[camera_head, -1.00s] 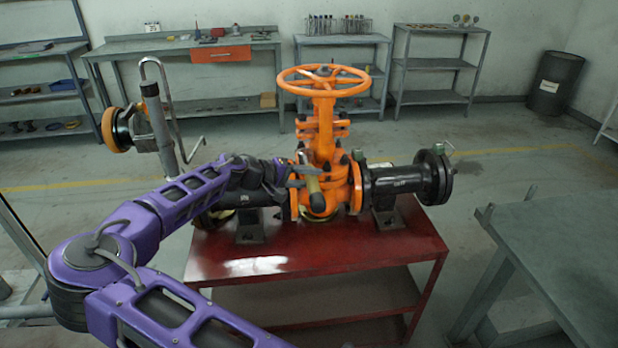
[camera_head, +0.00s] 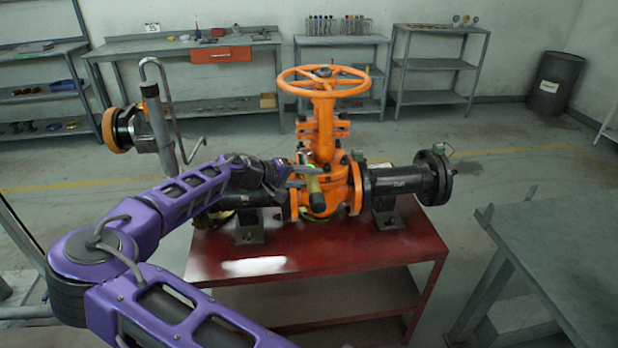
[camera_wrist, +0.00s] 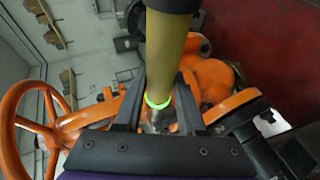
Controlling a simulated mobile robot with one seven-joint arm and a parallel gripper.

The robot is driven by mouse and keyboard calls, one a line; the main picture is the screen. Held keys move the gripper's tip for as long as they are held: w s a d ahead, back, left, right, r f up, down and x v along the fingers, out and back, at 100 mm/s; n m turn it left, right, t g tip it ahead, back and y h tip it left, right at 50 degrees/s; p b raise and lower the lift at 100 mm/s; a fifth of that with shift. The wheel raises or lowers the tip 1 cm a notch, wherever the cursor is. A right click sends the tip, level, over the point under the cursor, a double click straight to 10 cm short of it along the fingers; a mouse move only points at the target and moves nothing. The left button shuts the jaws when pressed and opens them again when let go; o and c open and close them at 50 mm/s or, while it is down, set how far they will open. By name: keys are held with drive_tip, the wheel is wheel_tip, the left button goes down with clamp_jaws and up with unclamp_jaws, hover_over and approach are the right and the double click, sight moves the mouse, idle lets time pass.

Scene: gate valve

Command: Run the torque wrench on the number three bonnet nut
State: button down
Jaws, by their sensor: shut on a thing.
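The orange gate valve (camera_head: 324,120) stands on a red bench, its handwheel on top; bonnet nuts show as small dark spots at its middle flange, with no readable numbers. My gripper (camera_head: 304,178) is in front of the valve body, shut on the torque wrench (camera_head: 314,190), whose yellow handle points down in the head view. In the wrist view, the handle (camera_wrist: 166,45) runs up from between the fingers of my gripper (camera_wrist: 160,85), with a lit green ring near its base. The wrench's working end and the number three nut cannot be made out clearly.
The red bench (camera_head: 290,258) carries the valve and black flanged pipes (camera_head: 400,181) on both sides. A bent grey pipe stand (camera_head: 160,125) rises at left. A grey table (camera_head: 560,240) stands at right, with open floor between.

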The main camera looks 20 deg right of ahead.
drive_tip(key=shift+r, duration=0.25)
drive_tip(key=shift+r+p, duration=1.35)
drive_tip(key=shift+r, duration=0.65)
